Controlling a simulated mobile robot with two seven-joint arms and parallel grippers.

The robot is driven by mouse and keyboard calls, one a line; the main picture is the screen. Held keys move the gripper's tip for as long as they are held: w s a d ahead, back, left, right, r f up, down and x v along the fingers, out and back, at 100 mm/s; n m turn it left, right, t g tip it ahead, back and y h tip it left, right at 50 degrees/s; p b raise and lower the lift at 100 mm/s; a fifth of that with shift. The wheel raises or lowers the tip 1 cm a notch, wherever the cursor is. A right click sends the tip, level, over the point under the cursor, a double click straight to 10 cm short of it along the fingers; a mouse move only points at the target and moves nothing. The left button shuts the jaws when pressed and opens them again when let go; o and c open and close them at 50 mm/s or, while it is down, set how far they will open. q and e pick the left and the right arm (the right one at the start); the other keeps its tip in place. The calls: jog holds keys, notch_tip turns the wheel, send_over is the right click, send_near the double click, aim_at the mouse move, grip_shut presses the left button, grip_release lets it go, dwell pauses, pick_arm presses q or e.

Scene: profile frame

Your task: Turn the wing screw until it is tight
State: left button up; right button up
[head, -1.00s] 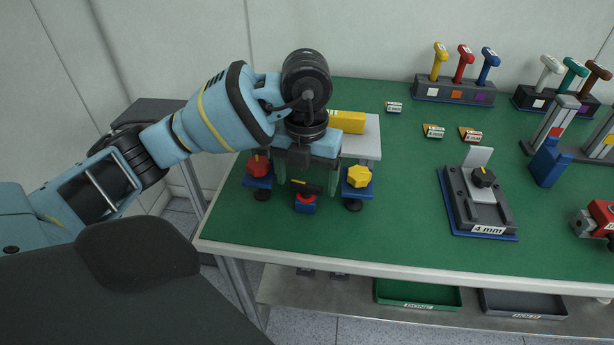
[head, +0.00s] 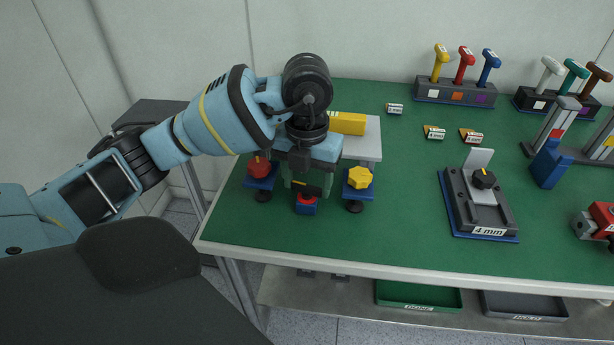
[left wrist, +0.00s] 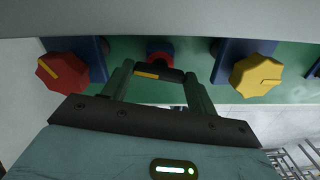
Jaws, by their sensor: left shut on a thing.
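The wing screw (head: 313,190) is a black bar with a yellow mark. It stands over a red and blue base (head: 306,205) at the table's front left, between the red knob and the yellow knob. My left gripper (head: 308,186) reaches down over it and is shut on its wings. In the left wrist view the black wing (left wrist: 158,74) sits between the two green fingers of my left gripper (left wrist: 157,82), with the red and blue base behind it. The screw's shaft is mostly hidden. My right gripper is in neither view.
A red knob (head: 259,167) and a yellow knob (head: 360,178) flank the screw closely. A grey raised plate with a yellow block (head: 347,123) stands behind. A "4 mm" fixture (head: 480,203) stands to the right. Green table between is clear.

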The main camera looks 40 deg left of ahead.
pick_arm(q)
jog(key=m, duration=0.7)
jog(key=shift+p, duration=0.35)
jog(key=m, duration=0.4)
jog(key=shift+m, duration=2.1)
jog(key=o, duration=1)
